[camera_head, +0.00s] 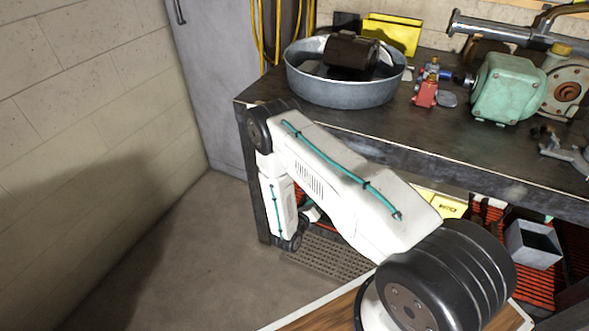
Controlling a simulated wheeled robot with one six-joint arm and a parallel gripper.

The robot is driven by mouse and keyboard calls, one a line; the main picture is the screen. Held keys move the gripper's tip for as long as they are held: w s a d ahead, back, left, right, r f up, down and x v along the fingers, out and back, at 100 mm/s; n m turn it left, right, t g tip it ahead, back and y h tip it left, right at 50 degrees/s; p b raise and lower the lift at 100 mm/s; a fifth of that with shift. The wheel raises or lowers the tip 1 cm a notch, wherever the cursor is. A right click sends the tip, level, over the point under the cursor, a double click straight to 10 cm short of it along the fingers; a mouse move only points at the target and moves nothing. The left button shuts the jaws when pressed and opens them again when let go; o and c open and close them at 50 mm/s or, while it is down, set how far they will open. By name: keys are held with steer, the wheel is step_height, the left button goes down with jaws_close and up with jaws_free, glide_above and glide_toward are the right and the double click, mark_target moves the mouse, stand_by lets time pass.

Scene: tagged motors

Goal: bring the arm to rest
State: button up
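My arm (345,190) is folded beside the bench. Its upper link rises from the large dark shoulder joint to an elbow (259,133) at the bench's left corner. The forearm (279,205) hangs down from there to a dark wrist joint (291,242). A small white part of the wrist shows behind the upper link. My gripper's fingers do not show; the upper link may hide them. I cannot see whether the gripper holds anything.
The dark workbench (440,165) bears a round metal basin (335,93) with a dark motor (351,51) in it. A green pump (508,88), a small red-and-blue device (427,88) and a yellow bin (392,33) are there too. Left floor (170,265) is clear.

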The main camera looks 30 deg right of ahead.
steer(key=s+d+r+m+g+h, duration=0.2)
steer(key=s+d+r+m+g, duration=0.1)
steer(key=s+m+g, duration=0.3)
steer(key=s+a+r+m+g+y, duration=0.1)
steer(key=s+r+m+g+y, duration=0.1)
steer(key=s+r+m+g, duration=0.65)
steer(key=w+a+r+m+g+y, duration=0.1)
steer(key=r+m, duration=0.4)
steer(key=r, duration=0.9)
steer(key=s+a+r+m+t+y, duration=0.2)
steer(key=s+a+r+m+y, duration=0.2)
steer(key=r, duration=0.6)
steer(key=s+a+r+m+t+y, duration=0.3)
steer(key=s+a+r+m+y, duration=0.1)
steer(key=s+r, duration=0.4)
steer(key=s+a+r+m+t+y, duration=0.3)
steer(key=s+a+r+m+y, duration=0.2)
steer(key=r, duration=0.6)
steer(key=shift+s+a+r+m, duration=0.35)
steer(key=shift+s+a+m, duration=0.1)
steer(key=shift+s+a, duration=0.15)
